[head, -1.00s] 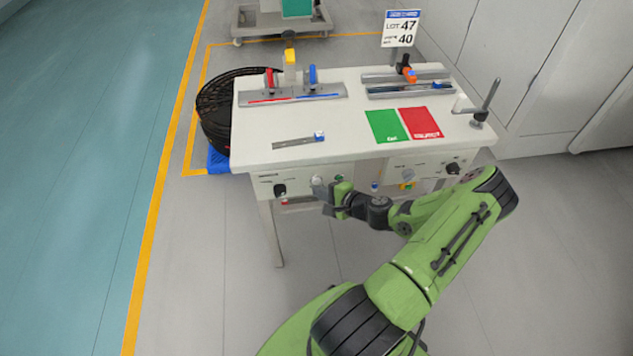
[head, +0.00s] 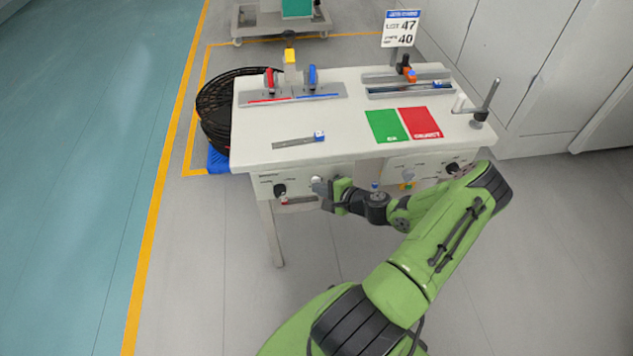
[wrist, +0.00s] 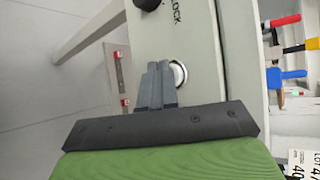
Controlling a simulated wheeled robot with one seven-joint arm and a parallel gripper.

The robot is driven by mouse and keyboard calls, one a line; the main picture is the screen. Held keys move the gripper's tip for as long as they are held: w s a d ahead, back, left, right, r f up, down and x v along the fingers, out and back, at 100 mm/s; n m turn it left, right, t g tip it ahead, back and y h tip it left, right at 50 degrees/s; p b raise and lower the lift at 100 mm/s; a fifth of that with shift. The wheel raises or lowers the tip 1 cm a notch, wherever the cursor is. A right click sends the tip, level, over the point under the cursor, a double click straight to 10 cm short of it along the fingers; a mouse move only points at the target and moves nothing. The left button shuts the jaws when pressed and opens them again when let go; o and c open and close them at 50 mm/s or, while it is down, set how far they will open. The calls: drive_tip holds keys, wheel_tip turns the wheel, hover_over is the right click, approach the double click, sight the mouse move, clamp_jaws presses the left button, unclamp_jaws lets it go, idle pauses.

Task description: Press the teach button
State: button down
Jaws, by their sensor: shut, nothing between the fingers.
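A round white button with a metal rim (wrist: 179,74) sits on the front panel of the table, and part of it is hidden behind my fingers in the wrist view. No label for it is readable. In the head view the pale button (head: 317,185) shows just left of my gripper (head: 325,192). My gripper's two fingers are shut together and empty; they also show in the wrist view (wrist: 157,72). Their tips overlap the button's left side there. I cannot tell whether they touch it.
A black knob (head: 280,189) marked LOCK is left of the button on the same panel. A bracket with red parts (wrist: 120,75) hangs below. The white tabletop (head: 350,165) above holds rails, clamps, and green (head: 387,126) and red (head: 420,122) mats.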

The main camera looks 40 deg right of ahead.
drive_tip(key=shift+w+d, duration=0.1)
drive_tip(key=shift+w, duration=0.05)
idle(0.4)
drive_tip(key=shift+s+a, duration=0.45)
drive_tip(key=shift+s, duration=0.25)
drive_tip(key=s+a, duration=0.1)
drive_tip(key=s, duration=0.1)
drive_tip(key=s+a, duration=0.1)
drive_tip(key=s, duration=0.1)
drive_tip(key=shift+a, duration=0.4)
idle(0.4)
